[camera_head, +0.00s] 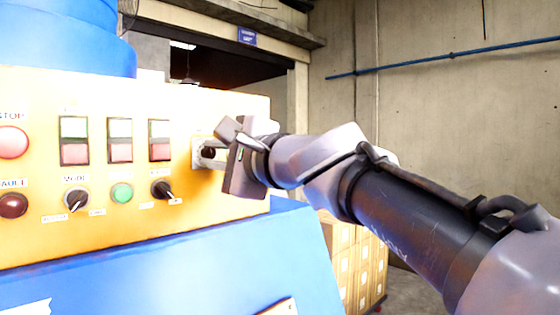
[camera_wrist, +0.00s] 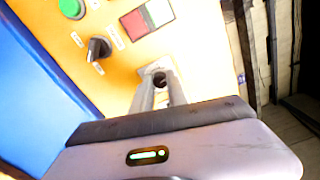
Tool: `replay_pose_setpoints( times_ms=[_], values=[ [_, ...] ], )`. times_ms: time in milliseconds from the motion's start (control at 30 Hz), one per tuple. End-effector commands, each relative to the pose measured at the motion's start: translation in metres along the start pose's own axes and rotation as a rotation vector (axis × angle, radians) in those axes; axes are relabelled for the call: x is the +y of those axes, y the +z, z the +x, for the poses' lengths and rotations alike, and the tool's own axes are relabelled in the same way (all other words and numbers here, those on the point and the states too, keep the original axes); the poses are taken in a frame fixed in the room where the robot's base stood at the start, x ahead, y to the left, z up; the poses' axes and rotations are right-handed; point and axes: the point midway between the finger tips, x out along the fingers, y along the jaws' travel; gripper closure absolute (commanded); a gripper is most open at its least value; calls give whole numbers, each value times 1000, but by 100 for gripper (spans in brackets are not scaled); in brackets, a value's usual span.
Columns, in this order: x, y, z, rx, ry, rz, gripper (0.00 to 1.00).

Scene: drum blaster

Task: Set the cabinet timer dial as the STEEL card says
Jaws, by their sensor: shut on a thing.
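The timer dial (camera_head: 208,152) is a small dark knob on a pale plate at the right end of the yellow cabinet panel (camera_head: 100,110). My gripper (camera_head: 212,151) is at this dial and shut on it, its fingers reaching to the panel from the right. In the wrist view the dial (camera_wrist: 159,80) shows dark between the two fingertips of my gripper (camera_wrist: 160,84). The fingers hide part of the dial, and its setting cannot be read. The STEEL card is not seen in either view.
Left of the dial are a black selector knob (camera_head: 163,190), a green button (camera_head: 122,194), a mode knob (camera_head: 76,198), several green-and-red switches (camera_head: 120,140) and a red stop button (camera_head: 12,141). A blue ledge (camera_head: 180,260) juts out below. Stacked boxes (camera_head: 355,265) stand behind my arm.

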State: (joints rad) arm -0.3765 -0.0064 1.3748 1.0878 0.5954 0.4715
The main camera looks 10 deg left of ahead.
Motion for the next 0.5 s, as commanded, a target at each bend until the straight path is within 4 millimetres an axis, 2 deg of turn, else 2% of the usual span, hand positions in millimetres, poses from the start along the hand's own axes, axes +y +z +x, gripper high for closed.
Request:
replay_pose_setpoints(
  times_ms=[500],
  values=[
    [0,0,0,-1,0,-29,100]
  ],
)
